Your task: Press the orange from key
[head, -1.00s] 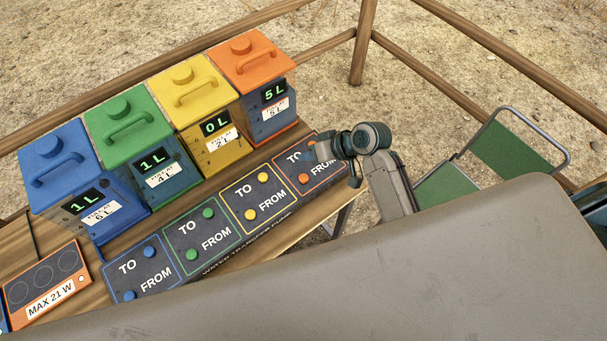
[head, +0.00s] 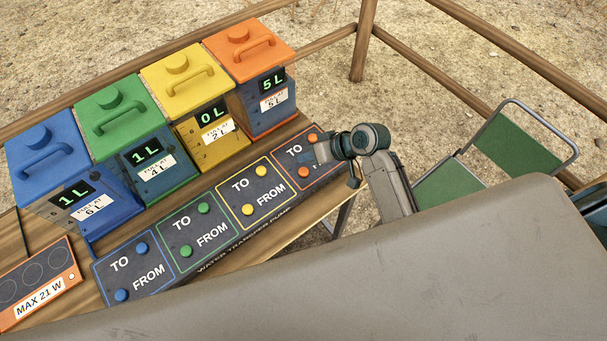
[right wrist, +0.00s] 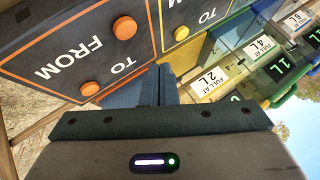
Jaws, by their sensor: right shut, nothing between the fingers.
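The orange-framed panel on the pump board has two orange keys. Its from key (head: 304,172) sits lower left, beside the mostly hidden FROM label; it also shows near the top of the right wrist view (right wrist: 124,28). The orange to key (head: 312,138) is beyond it. My right gripper (head: 322,152) is over the right part of this panel, covering some of it. In the right wrist view its fingers (right wrist: 160,75) are shut and empty, apart from the from key in the picture. My left gripper is not in view.
Blue (head: 45,150), green (head: 120,110), yellow (head: 178,75) and orange (head: 248,50) tanks stand behind the board, reading 1, 1, 0 and 5 L. An orange hotplate (head: 40,283) is at left. A green chair (head: 515,140) stands at right. A grey surface fills the front.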

